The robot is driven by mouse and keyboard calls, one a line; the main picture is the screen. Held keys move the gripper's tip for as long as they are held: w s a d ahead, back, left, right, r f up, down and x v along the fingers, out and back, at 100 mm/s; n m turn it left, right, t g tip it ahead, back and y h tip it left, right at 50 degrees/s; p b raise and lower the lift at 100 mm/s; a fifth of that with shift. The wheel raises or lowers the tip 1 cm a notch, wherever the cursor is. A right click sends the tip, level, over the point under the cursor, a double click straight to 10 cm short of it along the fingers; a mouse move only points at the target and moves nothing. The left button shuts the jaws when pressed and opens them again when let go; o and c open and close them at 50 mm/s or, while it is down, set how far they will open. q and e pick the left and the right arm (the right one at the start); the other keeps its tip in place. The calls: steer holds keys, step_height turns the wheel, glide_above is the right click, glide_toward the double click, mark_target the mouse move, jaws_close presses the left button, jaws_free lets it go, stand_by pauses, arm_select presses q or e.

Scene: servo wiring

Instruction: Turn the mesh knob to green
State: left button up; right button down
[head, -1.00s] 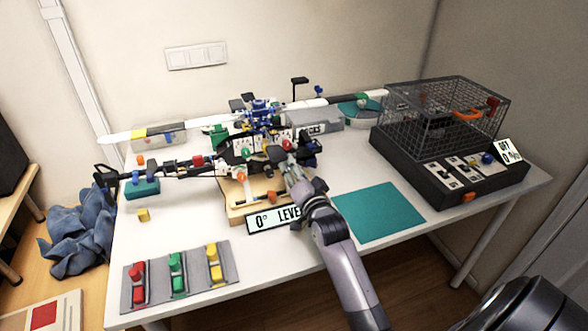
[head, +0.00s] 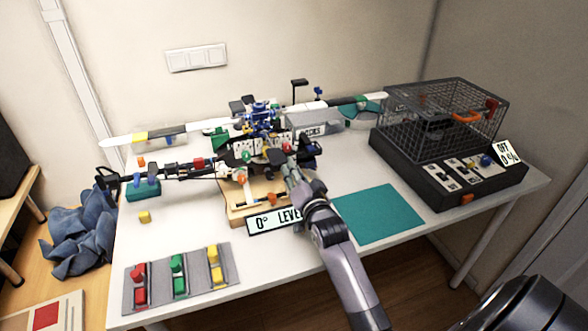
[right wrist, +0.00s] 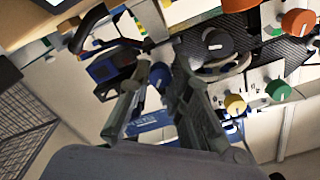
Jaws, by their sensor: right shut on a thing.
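A white and black model helicopter mechanism (head: 258,118) with several coloured knobs stands at the back middle of the table. A red knob (head: 287,147) and a green knob (head: 246,155) show on it. The right wrist view shows a dark knob (right wrist: 215,40), an orange knob (right wrist: 299,22), a yellow knob (right wrist: 235,104) and a green knob (right wrist: 278,90). I cannot tell which is the mesh knob. My right gripper (head: 285,168) reaches into the front of the mechanism. In the right wrist view its fingers (right wrist: 160,82) are shut on a small grey part (right wrist: 160,73). My left gripper is out of view.
A sign reading "0° LEVEL" (head: 276,220) stands in front. A teal mat (head: 378,214) lies to the right. A wire cage on a black switch box (head: 455,185) stands at the far right. A grey tray (head: 152,290) with red, green and yellow switches lies front left.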

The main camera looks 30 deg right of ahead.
steer(key=n+p, duration=0.2)
steer(key=n, duration=0.1)
steer(key=shift+r+n, duration=0.1)
steer(key=shift+n, duration=0.3)
steer(key=shift+n+p, duration=0.85)
steer(key=shift+n, duration=0.65)
steer(key=c, duration=1.5)
jaws_free()
steer(key=shift+o, duration=0.2)
